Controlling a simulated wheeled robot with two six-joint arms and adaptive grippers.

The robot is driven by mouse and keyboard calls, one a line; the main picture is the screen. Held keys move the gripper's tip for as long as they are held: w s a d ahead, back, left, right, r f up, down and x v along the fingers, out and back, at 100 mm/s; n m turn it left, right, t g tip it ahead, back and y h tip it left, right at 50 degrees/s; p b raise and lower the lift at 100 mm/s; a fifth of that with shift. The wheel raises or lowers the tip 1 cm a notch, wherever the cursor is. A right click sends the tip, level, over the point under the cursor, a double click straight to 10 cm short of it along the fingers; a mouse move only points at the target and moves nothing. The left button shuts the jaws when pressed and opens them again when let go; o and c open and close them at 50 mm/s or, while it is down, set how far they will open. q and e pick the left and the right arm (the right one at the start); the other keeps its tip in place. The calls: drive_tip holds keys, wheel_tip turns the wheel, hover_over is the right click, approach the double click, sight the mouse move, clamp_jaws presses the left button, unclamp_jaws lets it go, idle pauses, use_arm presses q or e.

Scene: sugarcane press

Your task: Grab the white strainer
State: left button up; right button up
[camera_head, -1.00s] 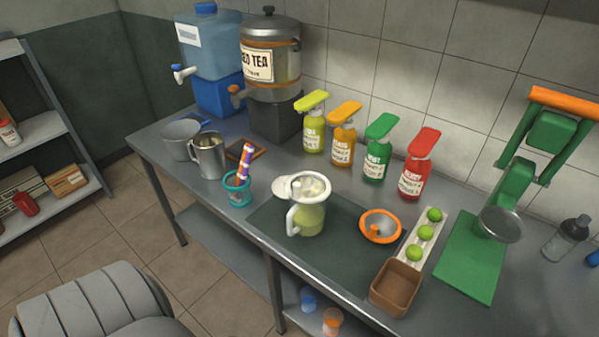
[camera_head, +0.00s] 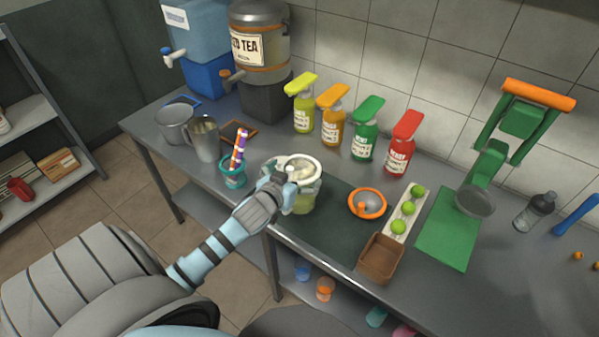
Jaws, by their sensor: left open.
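The white strainer (camera_head: 312,163) rests as a round white rim on top of the pitcher (camera_head: 303,203), which holds pale green liquid. The pitcher stands on the dark mat (camera_head: 343,231) near the counter's front edge. My left gripper (camera_head: 284,184) reaches in from the lower left and is open at the left side of the strainer and pitcher. It covers the pitcher's handle and the strainer's left part. I cannot tell whether its fingers touch the strainer. My right gripper is not in view.
A teal cup with striped straws (camera_head: 233,176) stands close left of my gripper. An orange-rimmed juicer (camera_head: 367,203), a row of limes (camera_head: 408,207) and a brown box (camera_head: 381,259) lie to the right. Several syrup bottles (camera_head: 362,134) stand behind. The green press (camera_head: 488,165) is at far right.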

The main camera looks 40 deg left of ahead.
sight(299, 171)
use_arm(q)
drive_tip(key=x, duration=0.3)
drive_tip(key=shift+w, duration=0.25)
drive_tip(key=shift+s, duration=0.1)
drive_tip(key=c, duration=0.8)
drive_tip(key=shift+r, duration=0.1)
